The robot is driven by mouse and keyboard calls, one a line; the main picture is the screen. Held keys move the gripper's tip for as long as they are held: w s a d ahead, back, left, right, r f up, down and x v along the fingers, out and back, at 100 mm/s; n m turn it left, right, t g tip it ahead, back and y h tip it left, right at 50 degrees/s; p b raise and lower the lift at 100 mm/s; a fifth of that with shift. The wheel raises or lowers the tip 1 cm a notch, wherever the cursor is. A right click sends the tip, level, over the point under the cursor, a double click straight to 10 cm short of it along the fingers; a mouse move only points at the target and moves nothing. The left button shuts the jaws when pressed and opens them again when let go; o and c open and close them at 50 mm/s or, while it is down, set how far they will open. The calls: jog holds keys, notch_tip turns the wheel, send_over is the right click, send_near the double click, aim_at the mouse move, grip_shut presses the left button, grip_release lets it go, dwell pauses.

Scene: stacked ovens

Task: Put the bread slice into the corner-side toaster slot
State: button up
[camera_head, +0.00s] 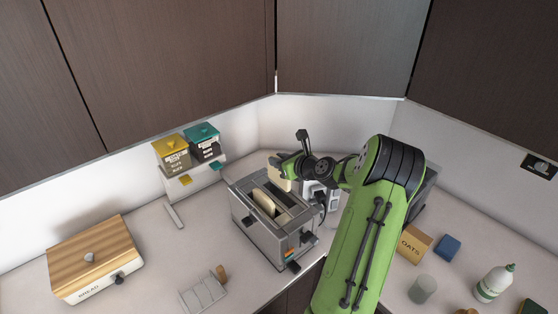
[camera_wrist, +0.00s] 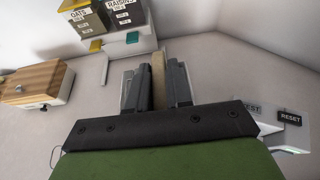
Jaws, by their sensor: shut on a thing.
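The steel toaster (camera_head: 256,231) stands on the counter in front of the corner. One bread slice (camera_head: 264,203) stands in its left slot. The slot on the right, corner side (camera_head: 284,198) looks dark and empty. My gripper (camera_head: 285,170) is behind and above the toaster's far end, shut on another bread slice (camera_head: 280,184). In the wrist view my gripper (camera_wrist: 157,88) has the slice (camera_wrist: 158,78) upright between its dark fingers. My arm partly hides the area right of the toaster.
A wooden-lidded bread box (camera_head: 92,262) sits at left. Yellow- and teal-lidded canisters (camera_head: 188,148) stand on a white stand against the wall. A grey rack (camera_head: 203,293) lies in front.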

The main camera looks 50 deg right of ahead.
jog(key=shift+f+b, duration=1.15)
jog(key=shift+f, duration=1.45)
jog(key=o, duration=0.9)
jog(key=shift+c, duration=0.2)
jog(key=shift+s, duration=0.1)
jog(key=b+v, duration=0.1)
jog(key=v, duration=1.4)
jog(key=shift+s+r, duration=0.25)
jog(key=shift+a, duration=0.15)
